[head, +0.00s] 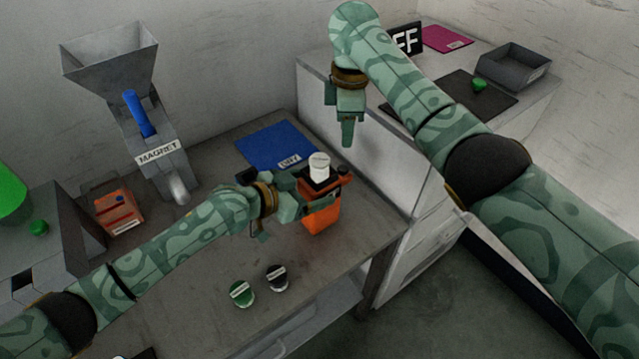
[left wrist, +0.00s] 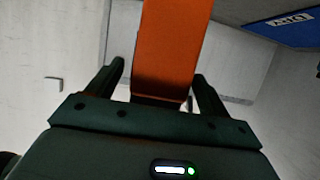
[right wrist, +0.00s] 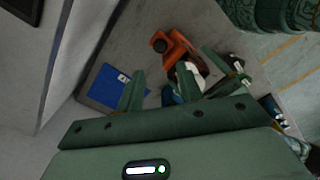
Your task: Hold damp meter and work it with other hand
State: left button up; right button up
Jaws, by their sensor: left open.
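The damp meter is an orange block with a dark top and a white cap (head: 321,216), standing upright over the grey bench. My left gripper (head: 302,193) is at its left side, fingers open. In the left wrist view the meter's orange body (left wrist: 172,45) lies between the two spread fingers, with gaps on both sides. My right gripper (head: 347,140) hangs above and right of the meter, pointing down, empty. In the right wrist view its fingers (right wrist: 161,70) stand apart, and the orange meter (right wrist: 174,46) shows beyond them. The meter's base contact is unclear.
A blue DRY mat (head: 272,142) lies behind the meter. A green and a black round piece (head: 277,278) sit in front. A hopper with a MAGNET label (head: 157,153) and an orange box (head: 120,214) stand left. A white cabinet (head: 400,185) borders the bench right.

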aim_at(343, 170)
pick_arm(q)
jog(key=shift+x, duration=1.6)
jog(key=c, duration=1.2)
jog(key=shift+o, duration=0.2)
pick_arm(e)
grip_shut()
